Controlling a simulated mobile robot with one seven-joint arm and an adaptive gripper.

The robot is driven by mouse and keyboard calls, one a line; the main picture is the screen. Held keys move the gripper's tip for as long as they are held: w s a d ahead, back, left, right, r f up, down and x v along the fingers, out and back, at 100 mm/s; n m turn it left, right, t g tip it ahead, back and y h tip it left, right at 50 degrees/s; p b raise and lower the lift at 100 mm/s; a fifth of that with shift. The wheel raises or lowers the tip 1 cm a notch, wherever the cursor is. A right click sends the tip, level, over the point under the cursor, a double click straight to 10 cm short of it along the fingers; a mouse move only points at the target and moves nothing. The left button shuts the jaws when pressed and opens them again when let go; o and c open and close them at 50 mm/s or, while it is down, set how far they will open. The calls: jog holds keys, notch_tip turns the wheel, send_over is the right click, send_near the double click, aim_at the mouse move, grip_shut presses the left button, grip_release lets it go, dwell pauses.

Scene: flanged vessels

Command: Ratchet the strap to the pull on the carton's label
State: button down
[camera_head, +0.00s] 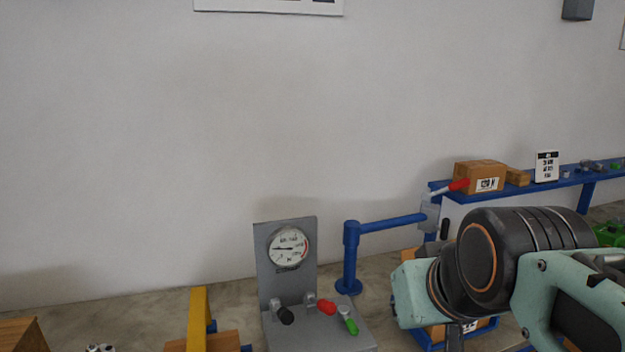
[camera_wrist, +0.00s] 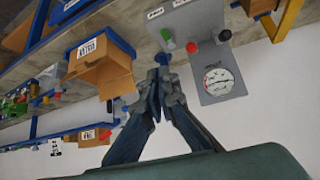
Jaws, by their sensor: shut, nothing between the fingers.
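An open brown carton (camera_wrist: 113,79) with a white label (camera_wrist: 87,48) stands in a blue tray (camera_wrist: 72,12) in the wrist view, left of my gripper (camera_wrist: 156,82). My gripper is shut and empty, apart from the carton in the picture. In the head view my wrist hides most of this carton and the fingers. A smaller brown carton (camera_head: 473,172) with a printed label (camera_head: 487,184) sits on the blue shelf at right. I cannot make out a strap or a ratchet in either view.
A grey gauge panel (camera_head: 262,254) carries black (camera_head: 286,315), red (camera_head: 326,307) and green (camera_head: 350,325) handles. A blue post (camera_head: 349,257) with a sideways arm stands beside it. A yellow upright (camera_head: 197,318) is at left. The blue shelf (camera_head: 520,188) holds several small things.

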jog(key=s+f+g, duration=0.2)
jog(key=s+f, duration=0.3)
jog(key=s, duration=0.2)
jog(key=shift+a+f+m+g+p, duration=0.2)
jog(key=shift+m+g+p, duration=0.1)
jog(key=shift+m+p, duration=0.1)
jog(key=shift+w+r, duration=0.1)
dwell(1.1)
